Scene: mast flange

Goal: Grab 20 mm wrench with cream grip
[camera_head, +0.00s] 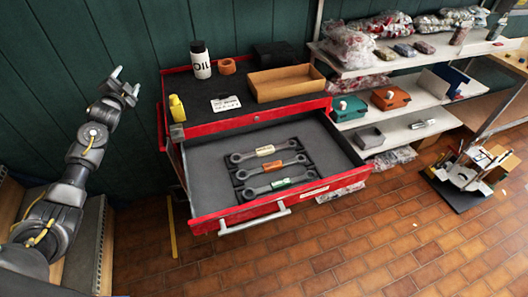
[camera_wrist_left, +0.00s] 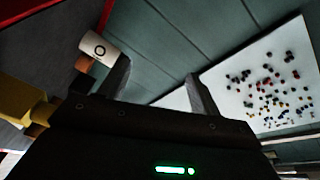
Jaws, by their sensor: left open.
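Three wrenches lie side by side in a dark holder in the open drawer (camera_head: 210,176) of the red tool cabinet in the head view. The farthest wrench has a cream grip (camera_head: 265,151). The middle one has an orange-red grip (camera_head: 272,166), and the nearest a green grip (camera_head: 280,183). Size marks are too small to read. My left gripper (camera_head: 126,84) is open and empty, raised to the left of the cabinet, well away from the wrenches. Its fingers also show in the left wrist view (camera_wrist_left: 160,88), with no wrench between them. My right gripper is not in view.
On the cabinet top stand an oil bottle (camera_head: 200,60), a tape roll (camera_head: 227,67), a yellow bottle (camera_head: 177,108) and a wooden tray (camera_head: 286,83). The drawer's front edge and handle (camera_head: 255,219) stick out. Shelves (camera_head: 400,128) stand at the right. The drawer's left part is empty.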

